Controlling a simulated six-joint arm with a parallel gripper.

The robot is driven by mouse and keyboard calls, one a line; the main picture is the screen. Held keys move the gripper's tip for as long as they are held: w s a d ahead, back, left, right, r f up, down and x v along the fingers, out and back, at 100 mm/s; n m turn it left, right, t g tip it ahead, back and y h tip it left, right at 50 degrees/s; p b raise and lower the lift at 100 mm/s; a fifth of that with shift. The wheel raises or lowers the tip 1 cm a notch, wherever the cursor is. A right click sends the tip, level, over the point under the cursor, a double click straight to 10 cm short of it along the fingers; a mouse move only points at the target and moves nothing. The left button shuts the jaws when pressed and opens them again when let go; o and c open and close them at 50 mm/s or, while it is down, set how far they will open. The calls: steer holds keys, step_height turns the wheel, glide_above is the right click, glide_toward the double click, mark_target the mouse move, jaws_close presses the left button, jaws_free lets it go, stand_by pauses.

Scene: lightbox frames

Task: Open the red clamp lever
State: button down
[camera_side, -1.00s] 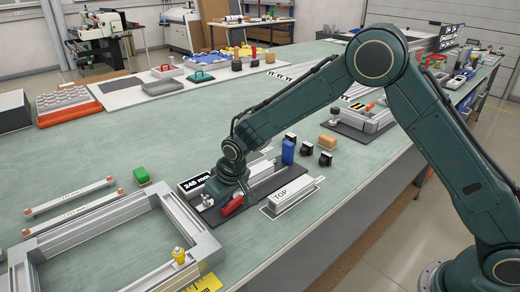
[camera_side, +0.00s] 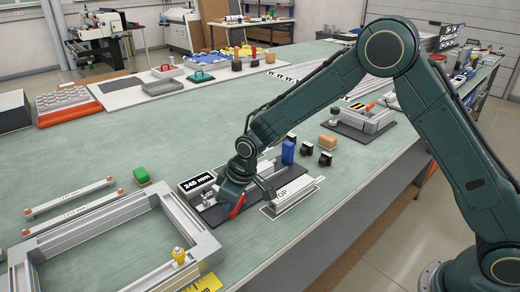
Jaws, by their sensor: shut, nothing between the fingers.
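The red clamp lever (camera_side: 237,206) shows at the front edge of the dark fixture plate (camera_side: 212,216), standing at a steep tilt. My gripper (camera_side: 230,194) is pointed down just above and left of the lever. It is shut and holds nothing. My gripper and wrist hide the middle of the fixture and the lever's lower mount. I cannot tell whether the fingers touch the lever.
An aluminium frame (camera_side: 105,222) lies at left.

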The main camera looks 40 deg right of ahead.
steer(key=s+n, duration=0.1)
steer(key=s+d+n+y, duration=0.1)
steer(key=n, duration=0.1)
steer(key=shift+n+g, duration=0.3)
steer(key=shift+g, duration=0.1)
steer(key=n, duration=0.1)
steer(key=s+d+n, duration=0.1)
steer(key=shift+n+g+y, duration=0.3)
steer(key=shift+n, duration=0.1)
steer(key=d+n, duration=0.1)
steer(key=n, duration=0.1)
steer(key=s+d+n+g, duration=0.1)
steer(key=n, duration=0.1)
steer(key=shift+d+n+g, duration=0.1)
steer(key=shift+n+g, duration=0.2)
steer(key=shift+s+d, duration=0.1)
steer(key=shift+d, duration=0.3)
steer(key=shift+r, duration=0.1)
steer(key=v, duration=1)
